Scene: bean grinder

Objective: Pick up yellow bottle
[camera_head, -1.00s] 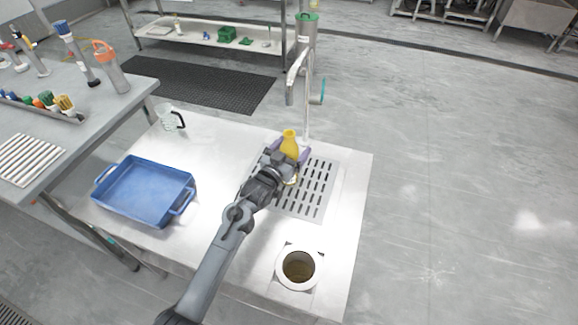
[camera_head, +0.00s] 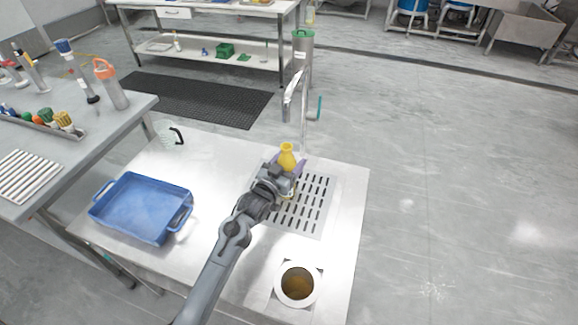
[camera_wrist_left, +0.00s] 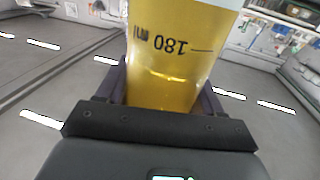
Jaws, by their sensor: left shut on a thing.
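The yellow bottle (camera_head: 287,157) stands upright at the far part of the slotted drain grate (camera_head: 309,207) on the metal table. My left gripper (camera_head: 284,168) is shut on it, with a purple finger on either side. In the left wrist view the bottle (camera_wrist_left: 175,60) fills the middle between the fingers, showing yellow liquid and a "180" mark. My right gripper is not in view.
A faucet (camera_head: 304,100) rises just behind the bottle. A blue tray (camera_head: 143,207) and a clear jug (camera_head: 168,132) are on the left of the table. A round opening (camera_head: 298,284) is at the front. A side table (camera_head: 125,120) adjoins at left.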

